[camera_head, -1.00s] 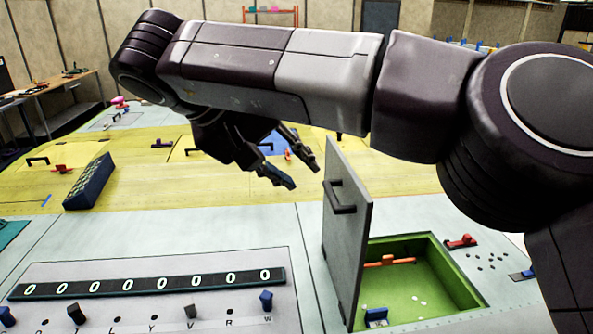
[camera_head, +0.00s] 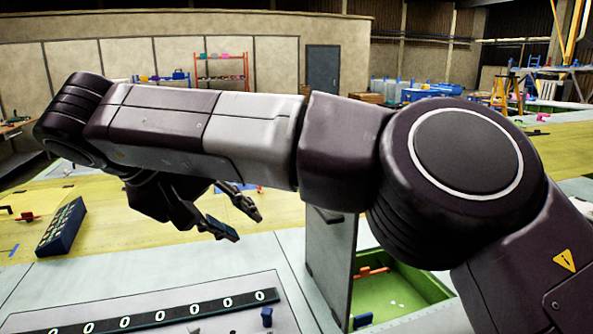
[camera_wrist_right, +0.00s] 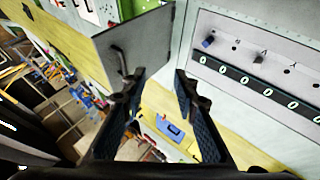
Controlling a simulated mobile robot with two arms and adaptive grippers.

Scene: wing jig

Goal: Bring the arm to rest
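My right arm spans the head view from the lower right to the upper left. Its gripper (camera_head: 231,218) hangs below the forearm, over the wing surface, to the left of the upright grey panel door (camera_head: 331,258). The fingers are apart with nothing between them. In the right wrist view the gripper (camera_wrist_right: 158,88) also shows open and empty, with the grey door (camera_wrist_right: 130,50) beyond the left finger. My left gripper is in neither view.
The door stands open beside a green-lined recess (camera_head: 400,292) holding a red-orange part (camera_head: 372,271). A panel with a row of zeros (camera_head: 150,318) lies at the lower left. A dark blue box (camera_head: 62,228) sits on the yellow surface.

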